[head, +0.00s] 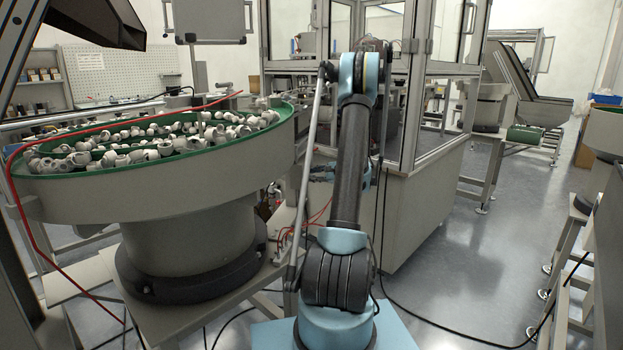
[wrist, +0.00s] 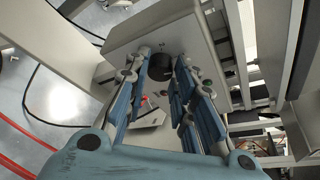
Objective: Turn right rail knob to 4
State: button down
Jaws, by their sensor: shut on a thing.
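In the wrist view a round black knob (wrist: 160,67) stands on a pale grey panel (wrist: 128,42). My gripper (wrist: 162,60) has its two blue, jointed fingers on either side of the knob near their tips and is shut on it. The knob's markings and the number it points to cannot be read. In the head view my gripper (head: 322,172) is small, beside the cabinet and partly behind my own arm; the knob is hidden there.
A green-rimmed feeder bowl (head: 250,134) full of white caps stands at the left. A glass-walled machine cabinet (head: 430,190) stands behind my arm. Red and black cables hang close by. Grey floor (head: 460,250) is open at the right. A small red part (wrist: 144,99) shows below the knob.

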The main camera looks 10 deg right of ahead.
jog(key=shift+w+d+r+m+g+y, duration=0.15)
jog(key=shift+m+g+y, duration=0.2)
jog(key=shift+m+g, duration=1.1)
jog(key=shift+w+f+m+g+y, duration=0.1)
jog(key=shift+m+g+y, duration=0.25)
jog(key=shift+m+g, duration=1.05)
jog(key=shift+m+t, duration=0.45)
jog(key=shift+m, duration=0.3)
jog(key=c, duration=1.3)
grip_release()
jog(key=shift+c, duration=0.2)
jog(key=shift+r, duration=0.1)
jog(key=v, duration=1.2)
